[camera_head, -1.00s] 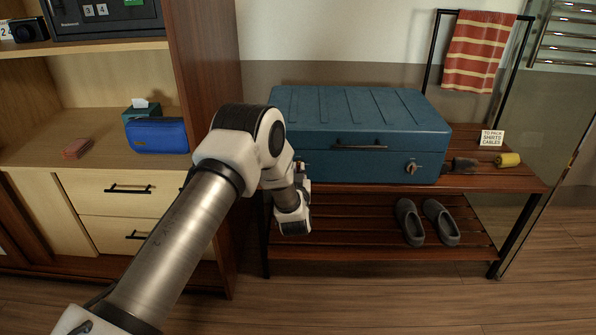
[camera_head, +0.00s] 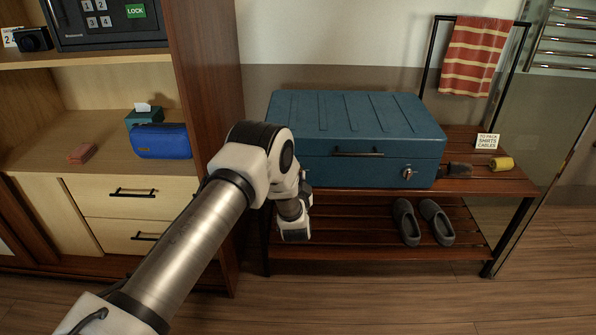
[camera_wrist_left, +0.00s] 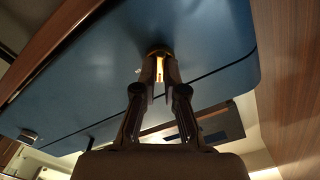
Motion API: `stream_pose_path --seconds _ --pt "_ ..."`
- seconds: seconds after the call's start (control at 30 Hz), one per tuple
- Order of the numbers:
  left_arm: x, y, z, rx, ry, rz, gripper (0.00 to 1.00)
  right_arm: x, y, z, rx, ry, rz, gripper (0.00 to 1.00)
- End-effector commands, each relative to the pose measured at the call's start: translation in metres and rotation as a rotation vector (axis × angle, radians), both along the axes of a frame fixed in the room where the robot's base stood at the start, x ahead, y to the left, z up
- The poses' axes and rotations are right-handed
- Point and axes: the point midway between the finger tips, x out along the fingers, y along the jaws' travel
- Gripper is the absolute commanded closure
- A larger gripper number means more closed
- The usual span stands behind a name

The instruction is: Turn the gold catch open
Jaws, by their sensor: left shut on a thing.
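A blue case (camera_head: 345,135) lies flat on the upper shelf of the wooden rack; its side fills much of the left wrist view (camera_wrist_left: 85,75). A gold catch (camera_wrist_left: 160,68) sits on that side. My left gripper (camera_wrist_left: 161,80) is shut on the catch, with one finger on each side of it. The fingers hide part of the catch, so its exact angle is hard to tell. In the head view my arm hides the gripper's fingers and the catch at the case's left end. My right gripper is not in view.
A silver lock (camera_head: 408,173) and a dark handle (camera_head: 357,154) are on the case's front. The tall cabinet's side panel (camera_head: 208,110) stands close left of the rack. Grey slippers (camera_head: 436,222) are on the lower shelf. A brush and a yellow roll (camera_head: 502,164) lie right of the case.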

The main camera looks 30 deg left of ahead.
Motion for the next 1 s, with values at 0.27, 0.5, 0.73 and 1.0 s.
stream_pose_path --seconds 0.27,0.5,0.73,1.0 --pt "0.0 -0.001 0.002 0.223 0.137 -0.001 1.0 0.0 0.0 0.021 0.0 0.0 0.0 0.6" --pt "0.001 -0.001 0.001 0.417 0.256 0.0 1.0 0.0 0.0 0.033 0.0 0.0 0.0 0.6" --pt "0.001 -0.002 -0.001 0.594 0.365 -0.001 1.0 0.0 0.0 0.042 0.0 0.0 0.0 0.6" --pt "0.001 -0.002 -0.003 0.752 0.461 -0.002 1.0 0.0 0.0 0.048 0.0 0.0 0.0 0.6"
